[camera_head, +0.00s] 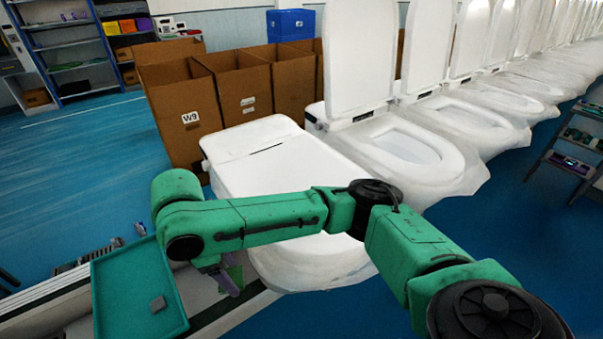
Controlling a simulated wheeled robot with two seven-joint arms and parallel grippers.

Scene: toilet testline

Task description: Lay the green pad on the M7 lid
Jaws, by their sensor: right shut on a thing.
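A small green pad (236,272) shows just below the wrist of my right arm, partly hidden by the gripper. My right gripper (229,285) points down and is shut on the pad. It is at the near left side of the closest toilet, between that toilet and the teal tray. The closest toilet has its white lid (265,165) closed, and my right forearm crosses in front of its lower part. No M7 label is readable on it. My left gripper is not in view.
Cardboard boxes (183,118), one marked W9, stand behind the closed toilet. A row of toilets with raised lids (360,55) runs to the right.

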